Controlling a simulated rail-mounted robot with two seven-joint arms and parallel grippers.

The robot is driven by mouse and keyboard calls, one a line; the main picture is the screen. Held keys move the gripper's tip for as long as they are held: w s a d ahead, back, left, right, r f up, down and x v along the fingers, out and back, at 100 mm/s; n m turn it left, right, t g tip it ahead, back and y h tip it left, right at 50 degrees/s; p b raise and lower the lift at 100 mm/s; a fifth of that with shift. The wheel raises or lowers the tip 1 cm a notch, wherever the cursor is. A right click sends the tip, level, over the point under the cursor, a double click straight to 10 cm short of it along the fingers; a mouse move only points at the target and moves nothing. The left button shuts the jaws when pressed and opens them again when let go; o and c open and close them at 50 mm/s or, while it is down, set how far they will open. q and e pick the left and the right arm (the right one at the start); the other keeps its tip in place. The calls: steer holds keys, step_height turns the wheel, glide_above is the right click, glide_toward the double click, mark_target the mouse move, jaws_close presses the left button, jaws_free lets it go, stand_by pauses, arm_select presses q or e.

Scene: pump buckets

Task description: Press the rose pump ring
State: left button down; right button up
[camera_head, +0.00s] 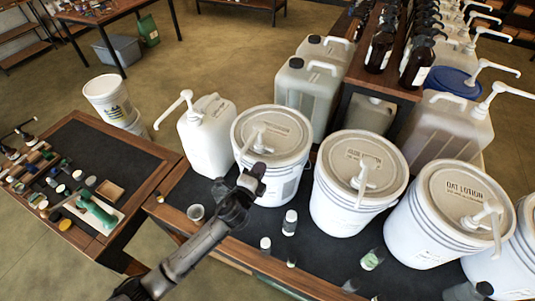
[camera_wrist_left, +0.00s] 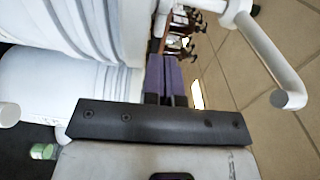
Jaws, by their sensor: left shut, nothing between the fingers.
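Several white buckets with round cream lids and white pumps stand in a row in the head view. The left bucket (camera_head: 284,187) has a pump (camera_head: 259,137) on its lid, whose lettering is too small to read. The middle bucket (camera_head: 340,212) also has a pump (camera_head: 362,180). The right bucket (camera_head: 420,235) reads "OAT LOTION". I cannot tell which pump is the rose one. My left gripper (camera_head: 256,175) is shut and empty, in front of the left bucket's left side, below its pump. Its fingers also show in the left wrist view (camera_wrist_left: 170,78). My right gripper is not in view.
A white jug (camera_head: 208,138) with a pump stands left of the buckets. Small bottles (camera_head: 290,222) and a cup (camera_head: 196,212) stand on the dark bench in front. A white spout (camera_wrist_left: 270,55) shows at the right in the left wrist view. Large jugs (camera_head: 308,95) stand behind.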

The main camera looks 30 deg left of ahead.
mark_target(273, 151)
arm_select(q)
steer(key=shift+w+a+p, duration=0.2)
steer(key=shift+w, duration=1.3)
steer(key=shift+w+a+p, duration=0.15)
steer(key=shift+w+p, duration=0.05)
steer(key=shift+w, duration=1.25)
steer(key=y+b, duration=0.1)
steer(key=n+y+b, duration=0.1)
steer(key=w+n+y+b, duration=0.1)
steer(key=shift+d+f+g+b, duration=0.3)
steer(key=shift+d+f+g, duration=0.05)
steer(key=shift+g, duration=0.05)
steer(key=shift+w+r+n+g+y+b, duration=0.15)
steer(key=shift+w+n+g+y+b, duration=0.15)
steer(key=shift+n+y+b, duration=0.5)
steer(key=shift+w+r, duration=0.2)
steer(key=shift+w, duration=0.05)
steer(key=shift+p, duration=0.3)
steer(key=shift+s, duration=0.1)
